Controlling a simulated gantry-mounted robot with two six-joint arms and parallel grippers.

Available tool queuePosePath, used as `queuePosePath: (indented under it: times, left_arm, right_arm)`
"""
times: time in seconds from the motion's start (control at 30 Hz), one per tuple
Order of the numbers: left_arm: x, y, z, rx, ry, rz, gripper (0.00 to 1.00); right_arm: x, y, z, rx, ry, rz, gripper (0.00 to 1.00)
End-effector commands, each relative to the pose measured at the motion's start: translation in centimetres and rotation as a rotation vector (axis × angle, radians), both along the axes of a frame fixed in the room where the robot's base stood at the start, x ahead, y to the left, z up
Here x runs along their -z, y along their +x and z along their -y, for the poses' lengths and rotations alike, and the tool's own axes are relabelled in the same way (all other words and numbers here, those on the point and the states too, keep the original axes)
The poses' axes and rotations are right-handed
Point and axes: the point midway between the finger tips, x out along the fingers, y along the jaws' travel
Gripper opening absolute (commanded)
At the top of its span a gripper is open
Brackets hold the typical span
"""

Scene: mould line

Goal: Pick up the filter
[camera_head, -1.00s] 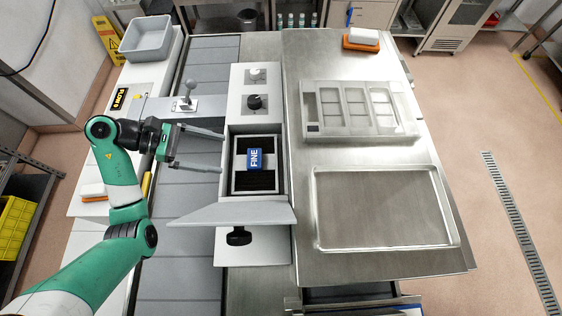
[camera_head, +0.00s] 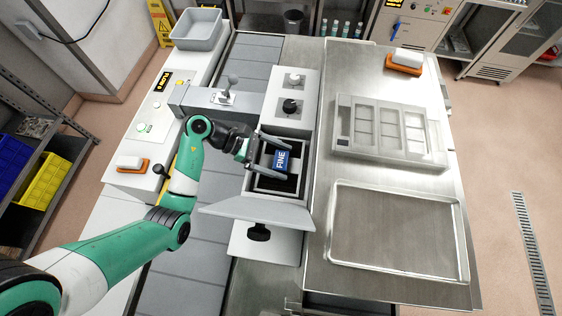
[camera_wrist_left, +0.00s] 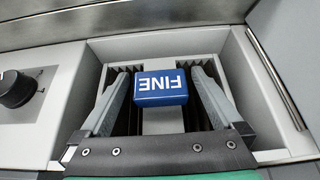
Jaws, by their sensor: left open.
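The filter is a dark pleated block with a grey band and a blue tab marked FINE (camera_head: 282,160). It sits in an open box-shaped housing (camera_head: 272,197) whose hinged lid (camera_head: 262,208) is swung open towards the near side. My left gripper (camera_head: 277,158) is open, with its two fingers over the housing and one on each side of the blue tab. In the left wrist view the blue tab (camera_wrist_left: 161,88) lies between the fingertips, with gaps on both sides. The fingers hide part of the pleats. My right gripper is not in view.
A mould tray with several cavities (camera_head: 385,150) and an empty shallow metal tray (camera_head: 398,262) lie on the steel table to the right. Knobs (camera_head: 292,107) and a lever (camera_head: 231,84) stand beyond the housing. A grey bin (camera_head: 198,42) stands far left.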

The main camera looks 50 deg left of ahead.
Motion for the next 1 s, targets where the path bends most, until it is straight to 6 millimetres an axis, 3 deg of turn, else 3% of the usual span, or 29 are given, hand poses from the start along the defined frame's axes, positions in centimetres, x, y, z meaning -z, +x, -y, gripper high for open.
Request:
queuePosePath:
  times: [0.23, 0.27, 0.73, 1.0]
  left_arm:
    - [0.31, 0.24, 0.28, -0.002, 0.001, 0.001, 1.00]
    - [0.31, 0.23, 0.27, -0.002, 0.001, 0.001, 0.96]
    - [0.25, 0.23, 0.26, 0.000, 0.001, 0.001, 0.12]
    - [-0.13, 0.27, 0.25, 0.000, 0.001, 0.003, 0.11]
  right_arm:
    - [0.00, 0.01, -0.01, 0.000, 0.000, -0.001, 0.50]
    - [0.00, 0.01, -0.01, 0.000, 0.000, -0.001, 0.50]
    - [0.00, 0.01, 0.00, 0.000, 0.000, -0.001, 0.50]
    - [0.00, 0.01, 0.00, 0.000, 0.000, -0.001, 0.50]
